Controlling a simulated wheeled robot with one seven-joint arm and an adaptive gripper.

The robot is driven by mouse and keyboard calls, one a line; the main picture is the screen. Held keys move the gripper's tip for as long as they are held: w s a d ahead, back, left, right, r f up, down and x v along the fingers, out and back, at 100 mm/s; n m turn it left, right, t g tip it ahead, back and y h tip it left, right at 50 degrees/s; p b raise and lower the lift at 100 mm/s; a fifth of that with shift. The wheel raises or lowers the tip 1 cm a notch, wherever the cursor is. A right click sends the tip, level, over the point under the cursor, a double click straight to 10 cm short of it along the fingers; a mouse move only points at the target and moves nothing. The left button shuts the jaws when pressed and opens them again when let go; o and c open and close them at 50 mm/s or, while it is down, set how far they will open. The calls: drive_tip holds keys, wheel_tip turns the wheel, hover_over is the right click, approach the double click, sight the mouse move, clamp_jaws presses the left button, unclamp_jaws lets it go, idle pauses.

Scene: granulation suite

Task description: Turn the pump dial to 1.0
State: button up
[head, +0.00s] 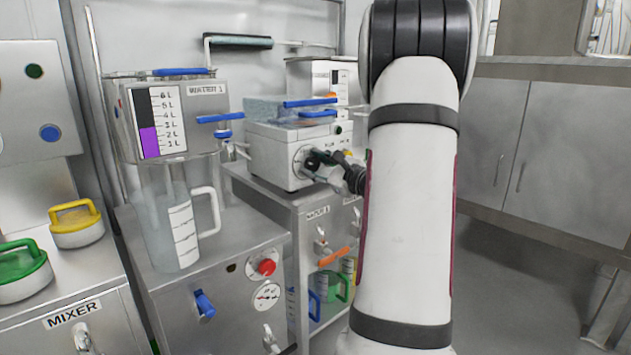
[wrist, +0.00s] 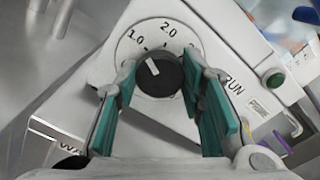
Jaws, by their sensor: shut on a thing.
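The pump dial (wrist: 160,80) is a round black knob with a white pointer mark, on a pale scale plate lettered 1.0 and 2.0. The pointer slants up and left, roughly toward the 1.0. My gripper (wrist: 158,86) has its teal-padded fingers on the left and right sides of the knob, shut on it. In the head view the pump (head: 268,156) is a white box on a steel cabinet, and my gripper (head: 325,165) reaches its front face from the right. The knob is mostly hidden there by the fingers.
A green RUN button (wrist: 275,82) is to the right of the dial. A tank labelled WATER 1 (head: 208,112) and a clear jug (head: 170,230) stand left of the pump. Blue-handled valves are close by. The floor (head: 520,290) at right is clear.

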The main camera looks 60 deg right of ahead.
drive_tip(key=shift+f+n+b, duration=0.15)
drive_tip(key=shift+n+b, duration=0.75)
drive_tip(key=shift+b, duration=0.3)
drive_tip(key=o, duration=1.1)
drive_tip(key=shift+o, duration=0.2)
drive_tip(key=v, duration=1.2)
drive_tip(key=shift+w+a, duration=0.1)
